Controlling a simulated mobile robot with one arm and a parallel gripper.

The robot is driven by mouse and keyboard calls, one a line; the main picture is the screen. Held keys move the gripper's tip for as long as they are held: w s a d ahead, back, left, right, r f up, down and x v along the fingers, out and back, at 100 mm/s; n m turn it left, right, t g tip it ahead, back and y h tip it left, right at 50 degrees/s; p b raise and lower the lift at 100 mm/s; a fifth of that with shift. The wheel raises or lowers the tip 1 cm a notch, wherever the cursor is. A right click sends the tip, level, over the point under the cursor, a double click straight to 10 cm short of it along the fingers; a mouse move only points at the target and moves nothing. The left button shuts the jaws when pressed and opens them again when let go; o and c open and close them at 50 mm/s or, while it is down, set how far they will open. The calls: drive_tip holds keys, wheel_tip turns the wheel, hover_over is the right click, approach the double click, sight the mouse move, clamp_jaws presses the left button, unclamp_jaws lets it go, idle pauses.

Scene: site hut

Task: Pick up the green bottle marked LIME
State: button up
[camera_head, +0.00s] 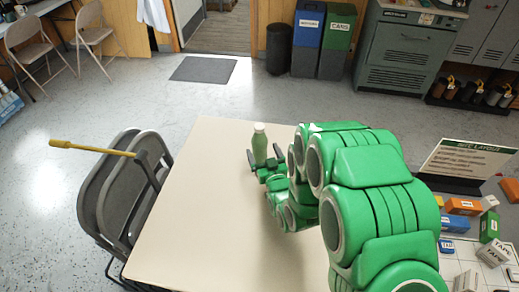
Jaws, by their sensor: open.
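A green bottle (260,146) with a pale cap stands upright on the beige table (205,200), near its far edge. No label can be read on it at this size. My gripper (264,159) is low over the table at the bottle. Its dark fingers are apart, one to the left and one to the right of the bottle's lower part. I cannot tell whether either finger touches it. The bottle's base is partly hidden by my gripper.
My green arm covers the table's right side. Folded grey chairs (118,190) and a yellow-handled tool (95,149) are at the table's left. Boxes, including a TAPE box (494,253), and a sign (466,160) are at the right. The table's left part is clear.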

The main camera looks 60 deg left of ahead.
drive_tip(key=shift+x, duration=3.05)
drive_tip(key=shift+r, duration=0.1)
drive_tip(key=shift+c, duration=0.4)
drive_tip(key=c, duration=1)
